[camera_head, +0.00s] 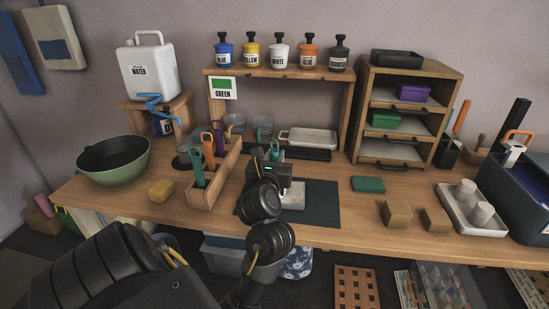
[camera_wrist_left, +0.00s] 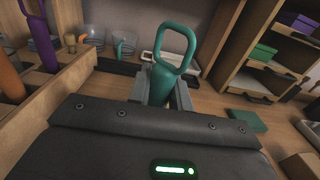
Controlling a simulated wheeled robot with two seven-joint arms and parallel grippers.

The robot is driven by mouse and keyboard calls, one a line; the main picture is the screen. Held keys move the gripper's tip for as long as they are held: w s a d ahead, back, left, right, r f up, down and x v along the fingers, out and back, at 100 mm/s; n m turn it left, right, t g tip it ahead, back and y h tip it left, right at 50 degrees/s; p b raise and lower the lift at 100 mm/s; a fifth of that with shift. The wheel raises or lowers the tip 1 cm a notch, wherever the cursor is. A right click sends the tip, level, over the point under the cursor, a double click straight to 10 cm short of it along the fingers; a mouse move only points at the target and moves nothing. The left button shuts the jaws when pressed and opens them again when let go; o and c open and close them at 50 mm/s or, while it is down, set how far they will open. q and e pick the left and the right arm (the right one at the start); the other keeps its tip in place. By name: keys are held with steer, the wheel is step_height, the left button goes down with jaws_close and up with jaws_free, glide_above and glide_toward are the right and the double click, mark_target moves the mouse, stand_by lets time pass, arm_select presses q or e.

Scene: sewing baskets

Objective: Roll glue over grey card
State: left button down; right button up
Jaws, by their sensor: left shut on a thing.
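My left gripper (camera_head: 272,160) is shut on a teal-handled tool (camera_wrist_left: 172,60), whose closed loop stands up above the fingers in the left wrist view. Its lower end is hidden behind the gripper, so I cannot tell whether it touches anything. In the head view the gripper is over the left part of a dark mat (camera_head: 322,208). A light grey card (camera_head: 293,199) lies on this mat, partly hidden by my gripper and wrist. My right gripper is out of view.
A wooden rack (camera_head: 206,199) with several coloured handles stands just left of my gripper. A green bowl (camera_head: 112,172) is at far left. A teal block (camera_head: 368,184), wooden blocks (camera_head: 397,214) and a white tray (camera_head: 490,222) lie right. The table between mat and blocks is clear.

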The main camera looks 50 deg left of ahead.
arm_select(q)
steer(key=shift+w+d+b, duration=0.15)
steer(key=shift+w+d, duration=0.1)
steer(key=shift+w, duration=0.4)
steer(key=shift+w+d+b, duration=0.1)
steer(key=shift+w+d, duration=0.15)
steer(key=shift+w, duration=0.4)
steer(key=shift+w+d+b, duration=0.15)
steer(key=shift+w+d, duration=0.1)
steer(key=shift+w, duration=0.4)
steer(key=shift+f, duration=0.1)
steer(key=shift+w+d+b, duration=0.25)
steer(key=shift+w, duration=0.45)
steer(key=shift+w+d+b, duration=0.25)
steer(key=shift+w+b, duration=0.05)
steer(key=shift+w, duration=0.35)
steer(key=shift+w+d+b, duration=0.25)
steer(key=shift+w, duration=0.45)
steer(key=shift+a, duration=0.1)
steer(key=shift+s+a+b, duration=0.75)
steer(key=shift+s+a, duration=0.5)
steer(key=shift+a, duration=0.15)
